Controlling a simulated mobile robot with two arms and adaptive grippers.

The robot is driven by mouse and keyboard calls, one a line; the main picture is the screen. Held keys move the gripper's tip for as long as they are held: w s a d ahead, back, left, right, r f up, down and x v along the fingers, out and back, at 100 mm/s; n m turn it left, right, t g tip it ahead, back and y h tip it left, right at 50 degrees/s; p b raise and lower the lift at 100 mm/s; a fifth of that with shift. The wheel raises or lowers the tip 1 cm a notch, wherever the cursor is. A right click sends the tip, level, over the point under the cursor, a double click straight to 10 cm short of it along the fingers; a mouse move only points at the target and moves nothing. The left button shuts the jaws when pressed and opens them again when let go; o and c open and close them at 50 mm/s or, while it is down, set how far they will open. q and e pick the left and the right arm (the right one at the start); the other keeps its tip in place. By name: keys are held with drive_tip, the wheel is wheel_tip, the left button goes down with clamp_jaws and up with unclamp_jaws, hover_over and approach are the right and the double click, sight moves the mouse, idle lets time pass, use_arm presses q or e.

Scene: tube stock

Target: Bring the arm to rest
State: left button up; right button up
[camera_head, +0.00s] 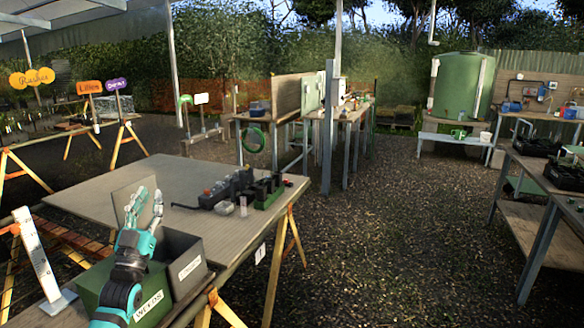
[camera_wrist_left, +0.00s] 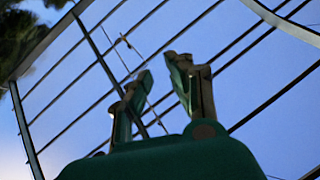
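My left gripper (camera_head: 143,208) points upward above the green and grey bins at the near edge of the wooden table (camera_head: 120,189). Its two fingers stand apart with nothing between them. In the left wrist view the gripper (camera_wrist_left: 160,88) also shows open and empty against the sky and roof bars. My left arm hides part of the green bin (camera_head: 150,300), labelled "WEEDS". My right gripper is in neither view.
A grey labelled bin (camera_head: 187,270) stands right beside the green one. Dark pots and trays (camera_head: 240,188) stand at the table's right end. A white upright gauge (camera_head: 38,255) stands at left. Gravel ground (camera_head: 400,240) is open to the right, before another bench (camera_head: 545,208).

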use_arm(q)
drive_tip(key=w+a+f+m+g+y, duration=0.15)
drive_tip(key=w+f+g, duration=0.35)
drive_tip(key=f, duration=0.5)
drive_tip(key=s+d+f+g, duration=0.1)
drive_tip(key=s+f+g, duration=0.3)
drive_tip(key=f, duration=0.9)
drive_tip(key=s+d+f+g, duration=0.15)
drive_tip(key=s+f, duration=0.45)
drive_tip(key=f, duration=0.7)
drive_tip(key=s+f+g, duration=0.3)
drive_tip(key=s+f, duration=0.1)
drive_tip(key=f, duration=0.9)
drive_tip(key=s+d+f+g, duration=0.2)
drive_tip(key=s+f+g, duration=0.1)
drive_tip(key=s+f, duration=0.8)
drive_tip(key=s+d+f+g, duration=0.2)
drive_tip(key=s+f+g, duration=0.1)
drive_tip(key=s+f, duration=0.85)
drive_tip(key=s+d+f+g, duration=0.1)
drive_tip(key=s+f, duration=0.1)
drive_tip(key=s, duration=0.8)
drive_tip(key=s+d+f+g, duration=0.2)
drive_tip(key=s, duration=0.9)
drive_tip(key=s+d+f+n+g, duration=0.1)
drive_tip(key=s+f+g, duration=0.1)
drive_tip(key=s, duration=0.8)
drive_tip(key=shift+s+d+f, duration=0.25)
drive_tip(key=shift+s+f, duration=0.1)
drive_tip(key=shift+f, duration=0.25)
